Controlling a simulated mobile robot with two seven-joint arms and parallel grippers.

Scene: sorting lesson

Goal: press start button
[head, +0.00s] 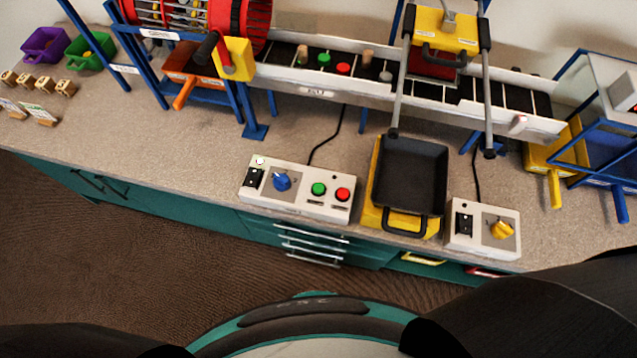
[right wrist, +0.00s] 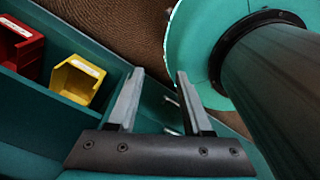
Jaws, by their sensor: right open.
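In the head view, a light grey control box (head: 268,199) sits near the front edge of the counter. It carries a green button (head: 319,189), a red button (head: 342,195), a blue knob (head: 282,182) and a black rocker switch (head: 254,179). The labels under the buttons are too small to read. My right gripper (right wrist: 156,75) shows in the right wrist view, open and empty, with the teal cabinet below it. It is away from the buttons. No gripper shows in the head view, and my left gripper is out of sight.
A second box with a yellow knob (head: 501,229) stands right of a black tray (head: 407,172). Behind runs a conveyor (head: 393,78) with small pieces on it. Purple (head: 44,44) and green bins (head: 91,51) stand far left.

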